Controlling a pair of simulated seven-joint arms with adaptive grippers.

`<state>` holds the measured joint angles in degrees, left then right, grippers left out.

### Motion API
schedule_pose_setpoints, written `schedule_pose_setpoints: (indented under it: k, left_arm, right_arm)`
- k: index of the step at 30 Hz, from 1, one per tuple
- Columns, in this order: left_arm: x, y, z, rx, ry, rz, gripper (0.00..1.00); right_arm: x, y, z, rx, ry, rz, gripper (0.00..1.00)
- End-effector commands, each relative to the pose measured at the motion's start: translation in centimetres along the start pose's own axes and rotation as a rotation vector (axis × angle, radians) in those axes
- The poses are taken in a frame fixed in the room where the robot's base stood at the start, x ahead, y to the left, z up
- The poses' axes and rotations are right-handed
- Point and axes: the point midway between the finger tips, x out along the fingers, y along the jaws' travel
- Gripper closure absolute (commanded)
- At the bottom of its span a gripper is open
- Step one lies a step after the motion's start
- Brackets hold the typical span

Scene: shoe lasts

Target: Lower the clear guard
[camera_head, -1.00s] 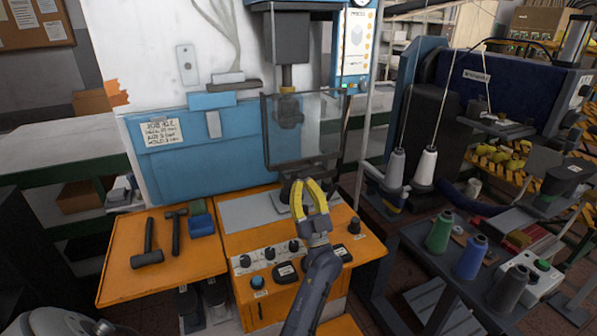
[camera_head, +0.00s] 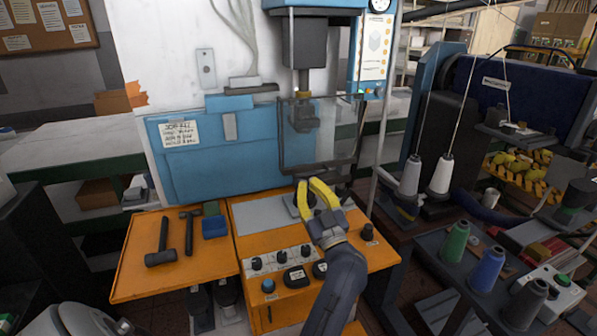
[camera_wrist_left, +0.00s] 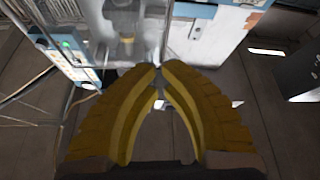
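The clear guard (camera_head: 342,135) is a transparent panel in a thin dark frame, in front of the press ram (camera_head: 303,112). Its bottom edge hangs above the orange press table. My left gripper (camera_head: 309,183), with yellow fingers, is just below that bottom edge, slightly left of its middle, and seems apart from it. In the left wrist view its fingertips (camera_wrist_left: 159,69) come together with nothing seen between them.
Two dark hammers (camera_head: 162,243) and a blue block (camera_head: 215,227) lie on the orange side shelf (camera_head: 135,275). Knobs and buttons (camera_head: 296,277) line the press front. A grey post (camera_head: 380,150) stands right of the guard. Thread cones (camera_head: 441,175) and spools stand farther right.

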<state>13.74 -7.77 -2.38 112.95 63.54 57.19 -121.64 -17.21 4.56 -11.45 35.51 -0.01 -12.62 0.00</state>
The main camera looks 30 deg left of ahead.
Motion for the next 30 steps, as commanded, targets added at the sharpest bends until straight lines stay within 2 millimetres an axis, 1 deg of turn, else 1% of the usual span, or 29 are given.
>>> schedule_pose_setpoints:
  k: [3,8,13,17,24,30]
  left_arm:
    - [0.1,0.3,0.1,0.049,-0.040,0.023,1.00]
    - [0.1,0.5,0.4,0.124,-0.052,0.036,1.00]
    - [1.1,0.5,0.4,0.149,-0.048,0.035,1.00]
    - [2.9,0.6,0.5,0.147,-0.047,0.034,1.00]
    - [7.2,0.7,0.7,0.147,-0.047,0.034,1.00]
    - [10.5,0.8,0.9,0.148,-0.048,0.034,1.00]
  right_arm:
    - [0.0,0.0,0.0,0.000,0.000,0.000,0.56]
    - [0.0,0.0,0.0,0.000,0.000,0.000,0.56]
    - [0.0,0.0,0.0,0.000,0.000,0.000,0.56]
    - [0.0,0.0,0.0,0.000,0.000,0.000,0.56]
    - [0.0,0.0,0.0,0.000,0.000,0.000,0.56]
    - [0.0,0.0,0.0,0.000,0.000,0.000,0.56]
